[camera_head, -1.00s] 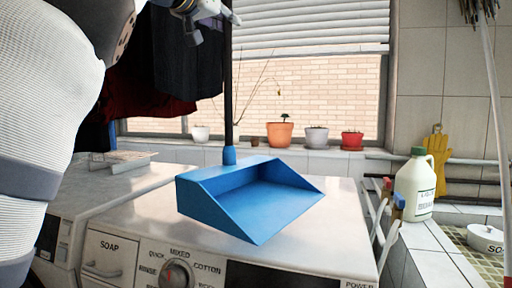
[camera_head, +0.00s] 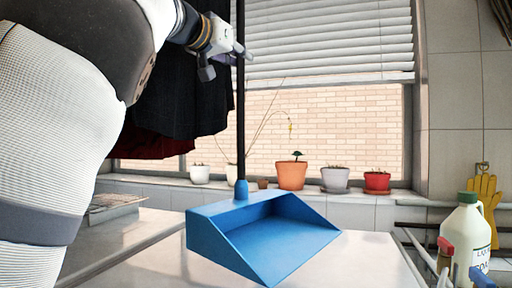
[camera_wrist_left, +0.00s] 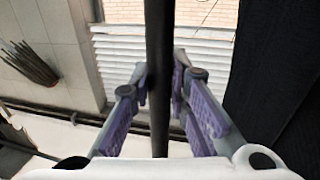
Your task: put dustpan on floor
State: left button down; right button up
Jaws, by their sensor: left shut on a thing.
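The blue dustpan (camera_head: 262,235) has a long black upright handle (camera_head: 241,110). In the head view its pan appears over the white top of the washing machine (camera_head: 350,262); I cannot tell whether it touches that top. My left gripper (camera_head: 240,54) is shut on the upper part of the handle. In the left wrist view the handle (camera_wrist_left: 159,60) passes between the purple-padded fingers of the gripper (camera_wrist_left: 161,85). The floor is not in view. My right gripper is not in view.
Potted plants, among them an orange pot (camera_head: 292,175), stand on the window sill behind. A white jug (camera_head: 465,235) and spray bottles stand at the right. Dark clothes (camera_head: 185,95) hang behind my left arm. A metal tray (camera_head: 115,206) lies at the left.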

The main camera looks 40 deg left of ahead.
aim_at(239, 92)
pick_arm(q)
notch_tip(239, 92, down, 9)
jog(key=shift+s+d+r, duration=0.15)
jog(key=shift+r, duration=0.05)
jog(key=c, duration=1.5)
grip_release()
jog(key=shift+c, duration=0.2)
jog(key=shift+f, duration=0.1)
